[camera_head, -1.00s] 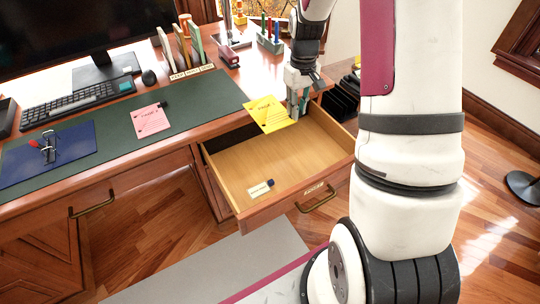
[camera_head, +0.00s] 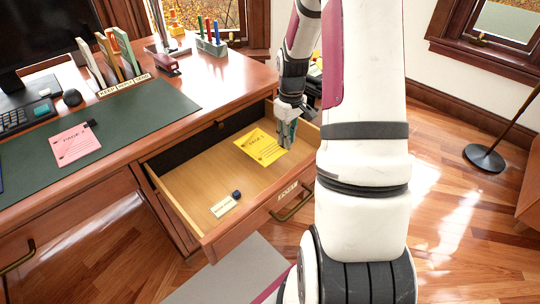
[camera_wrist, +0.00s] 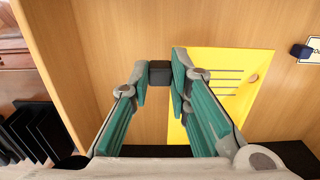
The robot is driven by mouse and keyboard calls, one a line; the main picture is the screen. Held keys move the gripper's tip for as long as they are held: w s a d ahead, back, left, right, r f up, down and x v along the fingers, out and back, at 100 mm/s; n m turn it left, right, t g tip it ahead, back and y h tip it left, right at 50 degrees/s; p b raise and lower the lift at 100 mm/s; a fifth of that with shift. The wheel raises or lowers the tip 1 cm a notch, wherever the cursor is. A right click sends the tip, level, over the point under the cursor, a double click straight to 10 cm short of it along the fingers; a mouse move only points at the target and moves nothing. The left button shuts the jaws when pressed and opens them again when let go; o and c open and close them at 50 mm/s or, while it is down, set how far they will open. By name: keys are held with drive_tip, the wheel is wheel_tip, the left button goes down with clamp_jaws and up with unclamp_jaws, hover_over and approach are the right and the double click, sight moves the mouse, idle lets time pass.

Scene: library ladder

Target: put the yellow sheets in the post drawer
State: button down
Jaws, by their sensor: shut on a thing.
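The yellow sheet (camera_head: 259,147), with printed lines, is inside the open drawer (camera_head: 165,191), near its back right. It lies on or just above the drawer floor; I cannot tell which. I cannot tell how many sheets there are. My gripper (camera_head: 288,126) reaches down into the drawer at the sheet's right edge. In the wrist view, my gripper (camera_wrist: 161,80) is shut on a small dark block (camera_wrist: 160,72) beside the yellow sheet (camera_wrist: 248,68). Whether the block is fastened to the sheet is hidden by a finger.
A white card (camera_head: 222,207) with a dark block (camera_head: 236,194) lies at the drawer's front left. A pink sheet (camera_head: 76,146) lies on the green desk mat (camera_head: 150,108). Sorted upright files (camera_head: 118,60), a stapler (camera_head: 166,65) and a pen holder (camera_head: 211,46) stand on the desk.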

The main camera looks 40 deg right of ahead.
sight(287, 160)
drive_tip(key=shift+f+b, duration=0.8)
drive_tip(key=shift+f, duration=2.3)
drive_tip(key=shift+f, duration=0.15)
drive_tip(key=c, duration=1.5)
unclamp_jaws()
